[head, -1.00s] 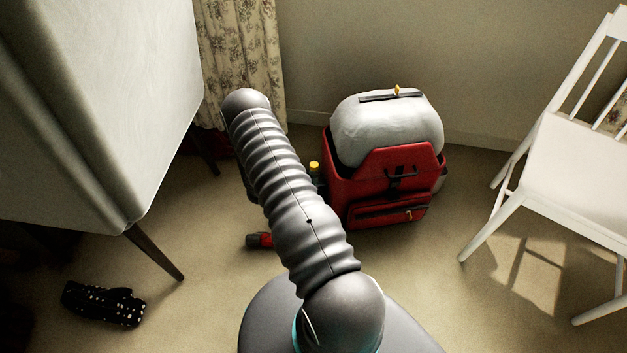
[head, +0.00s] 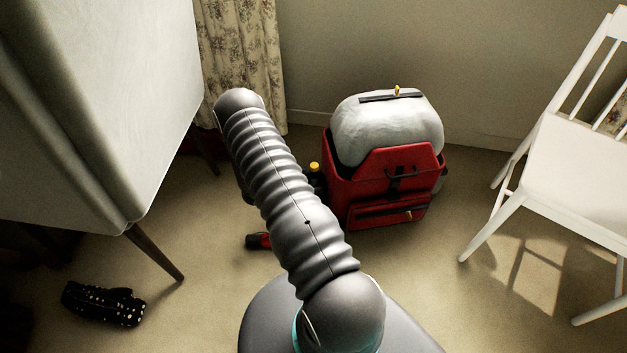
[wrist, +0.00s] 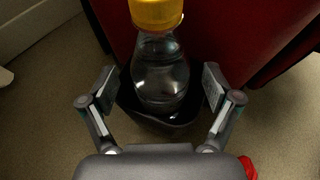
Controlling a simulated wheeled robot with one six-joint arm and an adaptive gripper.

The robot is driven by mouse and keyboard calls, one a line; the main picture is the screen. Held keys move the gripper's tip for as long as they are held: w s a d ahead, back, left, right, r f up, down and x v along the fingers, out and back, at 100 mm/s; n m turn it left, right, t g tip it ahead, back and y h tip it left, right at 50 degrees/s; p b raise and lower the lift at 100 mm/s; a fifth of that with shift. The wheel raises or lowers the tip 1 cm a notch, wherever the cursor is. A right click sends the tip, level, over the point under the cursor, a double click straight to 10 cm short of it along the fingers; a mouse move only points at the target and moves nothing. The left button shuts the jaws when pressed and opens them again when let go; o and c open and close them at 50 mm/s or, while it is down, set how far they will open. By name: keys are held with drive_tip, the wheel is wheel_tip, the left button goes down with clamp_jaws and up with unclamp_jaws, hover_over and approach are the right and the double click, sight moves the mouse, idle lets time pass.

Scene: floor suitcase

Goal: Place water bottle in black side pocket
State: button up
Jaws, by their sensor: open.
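A clear water bottle with a yellow cap (wrist: 158,72) stands upright in the black side pocket (wrist: 165,119) in the wrist view. The pocket is on the side of the red backpack (wrist: 107,17). My gripper (wrist: 160,88) is open, with one finger on each side of the bottle and a gap between each finger and the bottle. In the head view the bottle's yellow cap (head: 314,166) shows left of the red backpack (head: 380,190), and my arm hides the gripper there.
A pale grey rounded bundle (head: 386,128) sits in the backpack top. A white chair (head: 560,170) stands at the right, a pale cabinet (head: 90,110) at the left. A dotted black item (head: 103,303) and a red-and-black object (head: 259,241) lie on the floor.

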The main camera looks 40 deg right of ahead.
drive_tip(key=v, duration=1)
drive_tip(key=s+a+r+m+y, duration=0.2)
drive_tip(key=r+m, duration=0.1)
drive_tip(key=r, duration=0.7)
drive_tip(key=s+a+r+m+y, duration=0.1)
drive_tip(key=a+r+m+y, duration=0.15)
drive_tip(key=r, duration=0.75)
drive_tip(key=s+a+r+m+y, duration=0.15)
drive_tip(key=r+m, duration=0.25)
drive_tip(key=r, duration=0.5)
drive_tip(key=s+a+r+m+t+y, duration=0.7)
drive_tip(key=s+a+r, duration=0.7)
drive_tip(key=s+r, duration=0.4)
drive_tip(key=shift+s+a, duration=0.25)
drive_tip(key=shift+a, duration=0.1)
